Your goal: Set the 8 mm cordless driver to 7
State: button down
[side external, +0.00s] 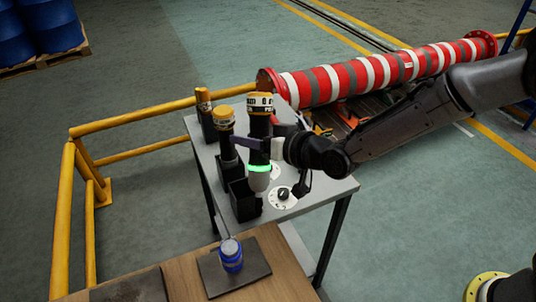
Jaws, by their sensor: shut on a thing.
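My gripper (277,148) is shut on a cordless driver (260,126) with a dark body, orange cap, white lettered band and lit green ring. The driver is upright, with its pale nose down near a black holder (243,202); I cannot tell whether the nose is clear of it. Two similar drivers stand behind to the left, one nearer (226,133) and one farther (205,108). The size markings are too small to read. A white round dial with a black knob (283,194) lies right of the held driver; its numbers are unreadable. Another white disc is mostly hidden behind the driver.
The grey table (318,193) carries the holders and dial. In front, a wooden bench (185,268) bears a dark plate (218,279) with a blue can (231,255). A red-and-white striped pipe (370,76) lies behind my arm. Yellow rails (140,118) stand at the left.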

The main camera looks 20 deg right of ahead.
jog(key=w+a+r+n+y, duration=0.1)
jog(key=a+r+n+y, duration=0.3)
jog(key=r+n+y, duration=0.3)
jog(key=shift+w+a+n, duration=0.3)
jog(key=shift+w+n, duration=0.05)
jog(key=shift+n, duration=0.75)
jog(key=shift+f, duration=0.1)
